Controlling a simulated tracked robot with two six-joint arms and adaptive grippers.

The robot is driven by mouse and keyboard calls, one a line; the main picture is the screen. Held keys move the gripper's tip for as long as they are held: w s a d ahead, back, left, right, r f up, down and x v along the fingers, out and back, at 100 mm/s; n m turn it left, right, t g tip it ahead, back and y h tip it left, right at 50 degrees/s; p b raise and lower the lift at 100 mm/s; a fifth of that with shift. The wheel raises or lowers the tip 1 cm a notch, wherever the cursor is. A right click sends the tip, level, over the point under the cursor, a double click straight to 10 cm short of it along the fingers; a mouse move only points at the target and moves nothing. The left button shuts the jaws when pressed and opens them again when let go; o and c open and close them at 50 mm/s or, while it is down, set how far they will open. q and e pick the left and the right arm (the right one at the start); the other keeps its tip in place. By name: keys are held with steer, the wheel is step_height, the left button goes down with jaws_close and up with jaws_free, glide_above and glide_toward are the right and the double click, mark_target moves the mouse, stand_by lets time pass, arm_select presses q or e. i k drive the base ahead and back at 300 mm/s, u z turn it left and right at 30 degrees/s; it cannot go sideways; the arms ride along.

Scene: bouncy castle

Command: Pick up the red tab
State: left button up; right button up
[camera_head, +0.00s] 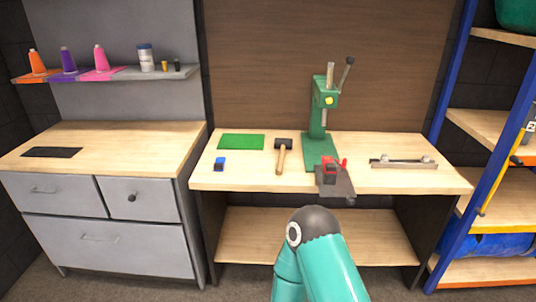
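A small red piece (328,162) shows on the workbench (400,182), at the front of the green press (318,146); it looks like the red tab.
A green mat (240,142), a blue block (220,164) and a hammer (281,156) lie left of the press. A metal bar (403,163) lies right. A grey drawer cabinet (100,215) stands left, and blue-framed shelving (460,105) stands right.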

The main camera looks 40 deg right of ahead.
mark_target(329, 166)
steer(key=u, duration=0.05)
steer(key=i, duration=1.1)
steer(key=z, duration=0.75)
steer(key=i, duration=0.65)
steer(key=z, duration=0.6)
steer(key=k, duration=0.75)
steer(key=z, duration=0.2)
steer(key=i, duration=0.75)
steer(key=u, duration=0.1)
